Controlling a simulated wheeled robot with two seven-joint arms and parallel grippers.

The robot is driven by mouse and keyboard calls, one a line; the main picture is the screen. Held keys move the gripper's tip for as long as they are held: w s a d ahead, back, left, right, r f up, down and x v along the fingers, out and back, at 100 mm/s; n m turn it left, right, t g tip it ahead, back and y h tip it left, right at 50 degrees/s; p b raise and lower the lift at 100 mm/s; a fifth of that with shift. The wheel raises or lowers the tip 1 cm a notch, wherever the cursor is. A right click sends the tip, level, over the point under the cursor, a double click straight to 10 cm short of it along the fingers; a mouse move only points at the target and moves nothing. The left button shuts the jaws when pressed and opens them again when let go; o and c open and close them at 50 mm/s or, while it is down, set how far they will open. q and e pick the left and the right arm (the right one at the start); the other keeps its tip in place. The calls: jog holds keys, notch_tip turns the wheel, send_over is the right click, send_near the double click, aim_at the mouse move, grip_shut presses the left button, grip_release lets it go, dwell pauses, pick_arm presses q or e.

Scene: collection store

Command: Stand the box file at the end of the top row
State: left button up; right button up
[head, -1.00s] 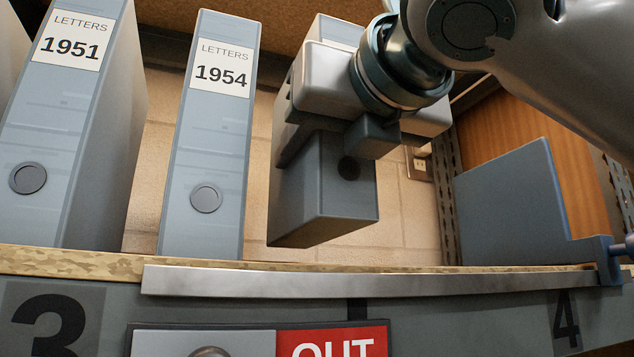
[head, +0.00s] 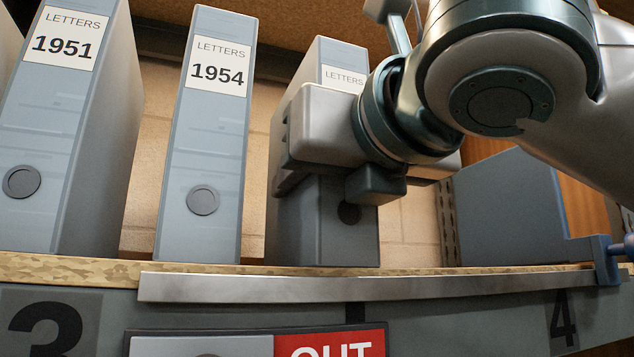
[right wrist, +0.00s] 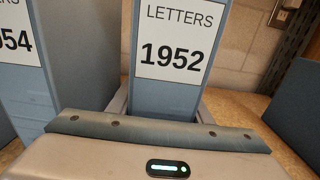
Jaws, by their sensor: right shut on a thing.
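The box file (head: 342,240), grey-blue and labelled LETTERS 1952 in the right wrist view (right wrist: 177,95), is upright on the top shelf, right of the 1954 file (head: 205,150). Its lower edge appears level with the shelf surface; I cannot tell whether it bears on it. My right gripper (head: 328,172) is shut on it around its spine at mid-height and hides part of the spine. The fingers show on both sides of the file in the right wrist view (right wrist: 162,108). My left gripper is not in view.
The 1951 file (head: 60,130) stands further left, with a gap before 1954. A blue bookend (head: 510,210) stands at the right, with free shelf between. A metal strip (head: 350,287) runs along the front edge.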

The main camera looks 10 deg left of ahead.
jog(key=o, duration=1.5)
jog(key=shift+c, duration=0.2)
jog(key=shift+s+d, duration=0.2)
jog(key=shift+s, duration=0.1)
jog(key=b+v, duration=0.6)
jog(key=v, duration=0.4)
jog(key=shift+s+d, duration=0.1)
jog(key=shift+s+d+r, duration=0.1)
jog(key=shift+s+d, duration=0.2)
jog(key=shift+s, duration=0.15)
